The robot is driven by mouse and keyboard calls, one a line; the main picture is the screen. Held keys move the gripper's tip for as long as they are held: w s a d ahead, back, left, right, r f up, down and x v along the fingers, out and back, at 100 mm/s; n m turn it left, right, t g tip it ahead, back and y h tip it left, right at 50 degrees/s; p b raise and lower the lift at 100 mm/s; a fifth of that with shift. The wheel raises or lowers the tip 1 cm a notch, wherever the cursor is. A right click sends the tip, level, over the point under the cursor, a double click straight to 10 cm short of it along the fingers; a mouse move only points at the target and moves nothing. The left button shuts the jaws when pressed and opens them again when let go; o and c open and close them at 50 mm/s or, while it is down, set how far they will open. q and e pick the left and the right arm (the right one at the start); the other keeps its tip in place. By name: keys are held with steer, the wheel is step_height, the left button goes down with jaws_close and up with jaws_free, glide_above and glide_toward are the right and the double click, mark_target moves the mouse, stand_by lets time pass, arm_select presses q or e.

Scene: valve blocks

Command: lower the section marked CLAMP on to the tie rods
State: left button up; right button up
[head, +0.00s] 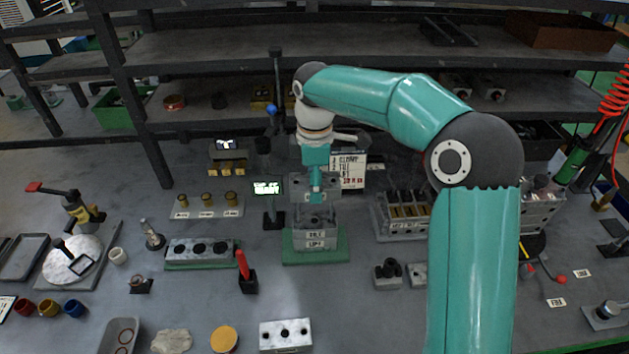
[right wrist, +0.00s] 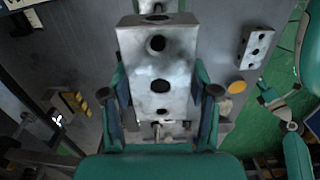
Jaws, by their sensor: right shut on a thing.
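A stack of grey metal sections (head: 316,238) stands on a green base (head: 290,257); its front labels look like TILT above LIFT. My right gripper (head: 317,186) points down over the stack, shut on a grey block, the CLAMP section (head: 299,190). In the right wrist view the fingers (right wrist: 162,100) press on both sides of this section (right wrist: 157,73), whose near face has dark round holes. The section appears directly above the stack; whether it touches is unclear. Its own label and the tie rods cannot be made out. My left gripper is not in view.
A small lit display (head: 267,188) stands left of the stack, and a list sign (head: 349,170) behind it. A rack with brass cylinders (head: 405,222) is to the right. A red-handled tool (head: 243,265) and a three-hole block (head: 286,335) are in front. Shelves run along the back.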

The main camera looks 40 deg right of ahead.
mark_target(315, 220)
steer(key=shift+f+b, duration=3.1)
steer(key=shift+f, duration=1.65)
steer(key=o, duration=1.6)
steer(key=shift+o, duration=0.2)
step_height(315, 220, up, 12)
steer(key=shift+f, duration=0.1)
